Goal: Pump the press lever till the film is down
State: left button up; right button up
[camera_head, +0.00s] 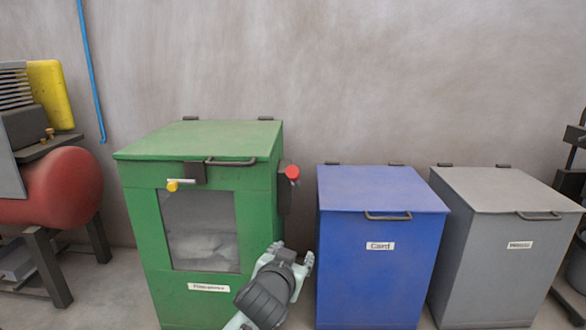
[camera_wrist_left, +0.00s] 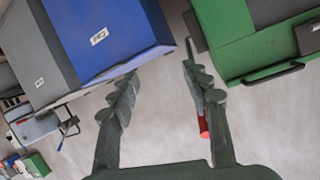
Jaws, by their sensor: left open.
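The green bin (camera_head: 262,200) stands left of centre with a closed lid and a front window. Pale, crumpled film (camera_head: 205,248) lies in the lower part behind the window. A dark lever with a red knob (camera_head: 292,172) is on the bin's right side, its knob near the top. A yellow knob (camera_head: 172,186) on a short bar sits at the window's upper left. My left gripper (camera_head: 294,253) is open and empty, below the red knob by the bin's right side. My right gripper is not in view.
A blue bin (camera_head: 380,275) labelled Card and a grey bin (camera_head: 490,270) stand to the right, with a narrow gap beside the green one. A red tank (camera_head: 60,185) on a stand is at left. A blue hose (camera_head: 90,65) hangs on the wall.

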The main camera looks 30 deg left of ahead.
aim_at(293, 174)
pick_arm(q)
jog(key=w+a+r+n+t+y, duration=0.1)
jog(key=w+a+r+t, duration=0.15)
jog(key=r, duration=0.35)
jog(key=w+a+r+t+y, duration=0.1)
jog(key=w+a+r, duration=0.25)
jog(key=r, duration=0.25)
jog(key=x, duration=0.7)
jog(key=shift+w+d+r, duration=0.2)
jog(key=shift+r, duration=0.05)
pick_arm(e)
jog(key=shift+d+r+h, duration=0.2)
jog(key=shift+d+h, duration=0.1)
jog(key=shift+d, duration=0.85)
pick_arm(q)
jog(key=shift+c, duration=0.5)
grip_shut()
